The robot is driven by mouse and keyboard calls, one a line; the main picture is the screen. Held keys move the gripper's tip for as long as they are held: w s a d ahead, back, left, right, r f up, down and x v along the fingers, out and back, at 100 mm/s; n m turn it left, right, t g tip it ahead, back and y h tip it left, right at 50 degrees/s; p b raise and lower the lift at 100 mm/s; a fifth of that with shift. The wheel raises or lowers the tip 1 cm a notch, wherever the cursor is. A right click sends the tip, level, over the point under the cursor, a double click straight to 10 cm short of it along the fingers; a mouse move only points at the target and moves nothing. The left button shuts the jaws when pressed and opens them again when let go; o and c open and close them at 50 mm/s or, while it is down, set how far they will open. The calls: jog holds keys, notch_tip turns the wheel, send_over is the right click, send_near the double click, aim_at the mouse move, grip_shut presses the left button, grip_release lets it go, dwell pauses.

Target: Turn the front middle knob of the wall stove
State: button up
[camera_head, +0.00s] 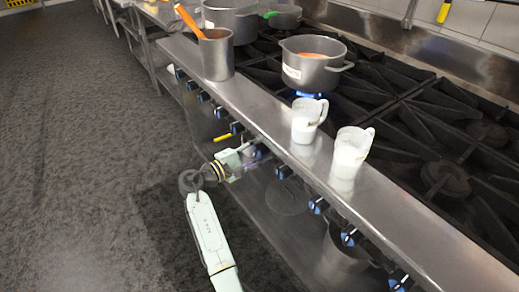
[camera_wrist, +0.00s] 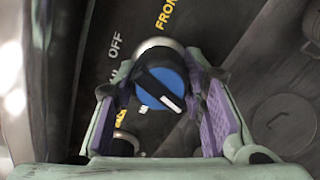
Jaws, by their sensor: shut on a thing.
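The wall stove's front panel holds a row of blue-and-black knobs below its steel ledge (camera_head: 262,125). In the wrist view one knob (camera_wrist: 163,82) sits between my fingertips, its white mark pointing down and right. The printed words "OFF" and part of "FRON" show beside it. My gripper (camera_wrist: 160,92) is shut on this knob, a finger on either side. In the head view my gripper (camera_head: 252,154) reaches the panel at a knob near the middle of the row, and it partly hides that knob.
Two white cups (camera_head: 350,150) (camera_head: 304,121) and a steel container (camera_head: 216,56) with an orange-handled utensil stand on the ledge above. A pot of orange food (camera_head: 313,66) sits over a blue flame. The floor at left is clear.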

jog(key=o, duration=1.2)
jog(key=shift+c, duration=0.2)
jog(key=shift+a, duration=0.1)
jog(key=v, duration=1.2)
